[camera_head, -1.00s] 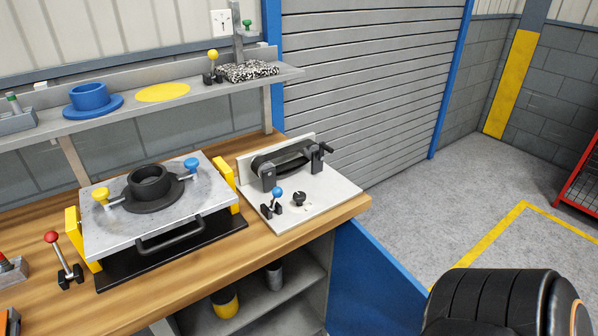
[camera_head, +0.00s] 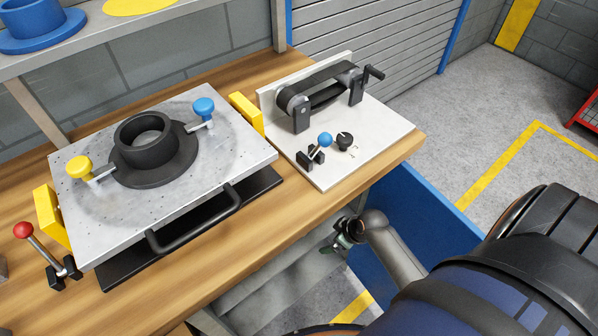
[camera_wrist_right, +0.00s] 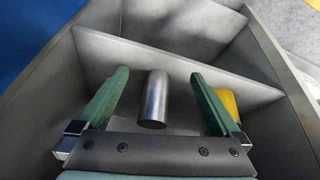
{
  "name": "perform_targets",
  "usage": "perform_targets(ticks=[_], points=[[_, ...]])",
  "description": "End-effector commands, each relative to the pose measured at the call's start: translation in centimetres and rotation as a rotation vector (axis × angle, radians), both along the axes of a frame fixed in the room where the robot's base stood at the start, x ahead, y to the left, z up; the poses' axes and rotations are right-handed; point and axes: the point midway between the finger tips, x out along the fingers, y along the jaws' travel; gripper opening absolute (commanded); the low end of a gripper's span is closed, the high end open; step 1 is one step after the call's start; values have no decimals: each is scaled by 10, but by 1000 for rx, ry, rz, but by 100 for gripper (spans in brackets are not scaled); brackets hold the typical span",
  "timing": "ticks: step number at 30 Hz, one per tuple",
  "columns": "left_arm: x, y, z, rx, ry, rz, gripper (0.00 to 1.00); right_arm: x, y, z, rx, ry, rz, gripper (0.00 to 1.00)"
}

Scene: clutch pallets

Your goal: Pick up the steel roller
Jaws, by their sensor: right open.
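The roller does not show in the head view now. My left gripper is not in view.
A yellow object (camera_wrist_right: 230,103) stands right of the right finger in the wrist view. Grey shelf panels (camera_wrist_right: 190,55) close in around the gripper. Above is the wooden bench top (camera_head: 255,245) with a steel plate fixture (camera_head: 230,150) and a belt unit (camera_head: 325,90).

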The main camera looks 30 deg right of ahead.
Motion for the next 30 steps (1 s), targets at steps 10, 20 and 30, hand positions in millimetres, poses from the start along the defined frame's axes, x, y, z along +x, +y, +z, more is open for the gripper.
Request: perform_targets(ticks=[10,20,30], points=[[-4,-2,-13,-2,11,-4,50,43,3,-7,53,36,37,100],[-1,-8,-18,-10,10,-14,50,101,24,-8,51,38,37,100],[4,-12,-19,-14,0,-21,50,124,31,-12,49,40,37,100]])
